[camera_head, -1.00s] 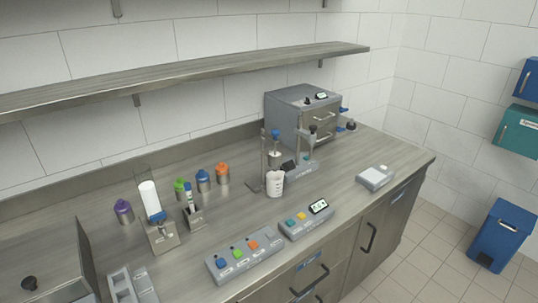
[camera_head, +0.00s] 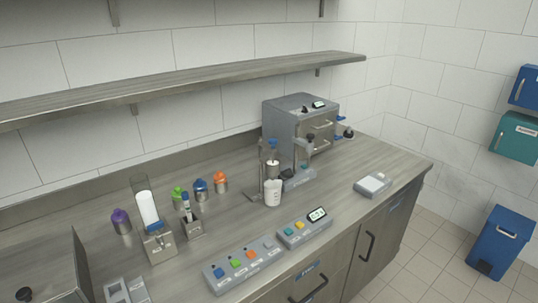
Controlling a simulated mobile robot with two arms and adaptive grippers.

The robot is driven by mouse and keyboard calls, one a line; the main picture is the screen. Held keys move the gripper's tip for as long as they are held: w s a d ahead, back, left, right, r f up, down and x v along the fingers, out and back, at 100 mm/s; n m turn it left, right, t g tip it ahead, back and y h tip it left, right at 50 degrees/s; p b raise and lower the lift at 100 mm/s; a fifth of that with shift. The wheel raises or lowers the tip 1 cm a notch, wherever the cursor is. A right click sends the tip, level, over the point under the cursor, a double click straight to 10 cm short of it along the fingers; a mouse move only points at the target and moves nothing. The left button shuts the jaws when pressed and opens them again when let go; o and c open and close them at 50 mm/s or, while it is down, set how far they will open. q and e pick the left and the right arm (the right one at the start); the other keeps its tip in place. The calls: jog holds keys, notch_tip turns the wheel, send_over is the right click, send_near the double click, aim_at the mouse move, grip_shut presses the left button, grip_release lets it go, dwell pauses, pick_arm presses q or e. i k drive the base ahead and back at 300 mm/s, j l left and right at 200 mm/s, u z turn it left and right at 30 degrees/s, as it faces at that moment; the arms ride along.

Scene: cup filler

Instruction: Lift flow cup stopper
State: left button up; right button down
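A small metal flow cup (camera_head: 273,169) is held on a stand (camera_head: 261,172) near the back of the counter. A small blue part, which looks like the stopper (camera_head: 273,144), shows just above the cup. Whether it touches the cup is too small to tell. A white beaker (camera_head: 272,193) stands upright below the cup. Neither of my grippers is in view.
A grey oven-like box (camera_head: 293,127) stands behind the cup. Control boxes with coloured buttons (camera_head: 243,264) (camera_head: 305,229) lie at the front edge. Several capped containers (camera_head: 201,190) stand to the left. A shelf (camera_head: 190,83) overhangs the back. A scale (camera_head: 373,185) lies right.

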aim_at(272, 141)
jog(key=i+l+u, duration=0.3)
jog(key=u, duration=0.2)
jog(key=i+l+u, duration=0.2)
jog(key=l+u, duration=0.3)
